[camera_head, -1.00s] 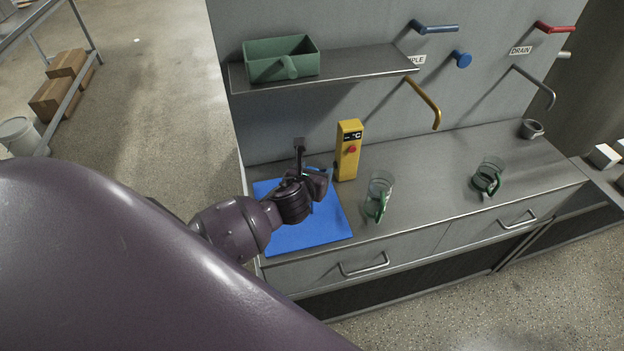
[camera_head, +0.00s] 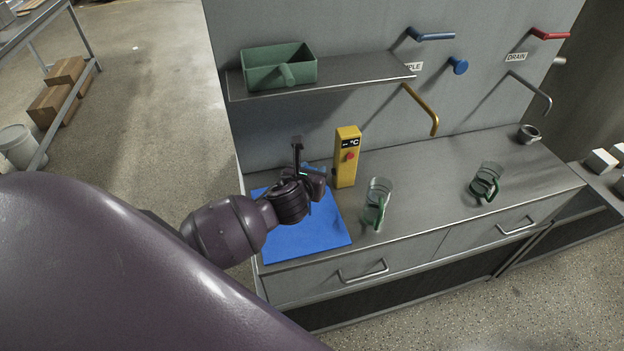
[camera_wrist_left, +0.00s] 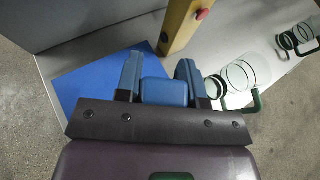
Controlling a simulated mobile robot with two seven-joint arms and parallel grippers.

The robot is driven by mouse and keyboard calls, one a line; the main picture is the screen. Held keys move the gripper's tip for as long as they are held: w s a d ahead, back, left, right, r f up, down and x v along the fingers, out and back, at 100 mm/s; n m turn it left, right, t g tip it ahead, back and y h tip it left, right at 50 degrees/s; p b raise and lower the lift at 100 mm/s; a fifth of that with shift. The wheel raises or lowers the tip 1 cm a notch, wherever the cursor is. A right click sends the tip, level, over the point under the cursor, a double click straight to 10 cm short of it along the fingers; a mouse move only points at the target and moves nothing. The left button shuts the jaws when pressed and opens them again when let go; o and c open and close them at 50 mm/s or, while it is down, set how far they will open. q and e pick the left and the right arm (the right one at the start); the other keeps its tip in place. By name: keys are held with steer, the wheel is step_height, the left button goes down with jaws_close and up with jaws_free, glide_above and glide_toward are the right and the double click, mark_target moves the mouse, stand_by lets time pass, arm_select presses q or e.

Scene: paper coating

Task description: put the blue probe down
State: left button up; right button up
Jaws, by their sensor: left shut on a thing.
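My left gripper (camera_head: 312,178) is over the back part of the blue mat (camera_head: 312,232), left of the yellow meter (camera_head: 346,162). In the left wrist view its two fingers (camera_wrist_left: 160,72) are shut on the blue probe (camera_wrist_left: 164,92), a blue block between them. In the head view only a little blue shows by the fingers, and the rest of the probe is hidden by the gripper. I cannot tell whether the probe touches the mat. The yellow meter also shows in the left wrist view (camera_wrist_left: 180,25). My right gripper is out of view.
Two glass jugs with green handles stand on the counter, one right of the mat (camera_head: 378,195) and one farther right (camera_head: 487,178). A shelf (camera_head: 360,72) with a green bin (camera_head: 280,65) hangs above. Coloured pipes stick out from the wall. The counter between the jugs is clear.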

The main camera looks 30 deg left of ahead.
arm_select(q)
step_height(320, 180, up, 17)
steer(key=s+d+f+m+h+b, duration=0.2)
steer(key=s+d+f+m+h, duration=0.1)
steer(key=d+f, duration=0.5)
steer(key=s+d, duration=0.1)
steer(key=d, duration=0.2)
steer(key=shift+s+d+f+t+h+b, duration=0.3)
steer(key=shift+s+d+f+h+b, duration=0.05)
steer(key=shift+f+h+b, duration=0.05)
steer(key=shift+f, duration=0.1)
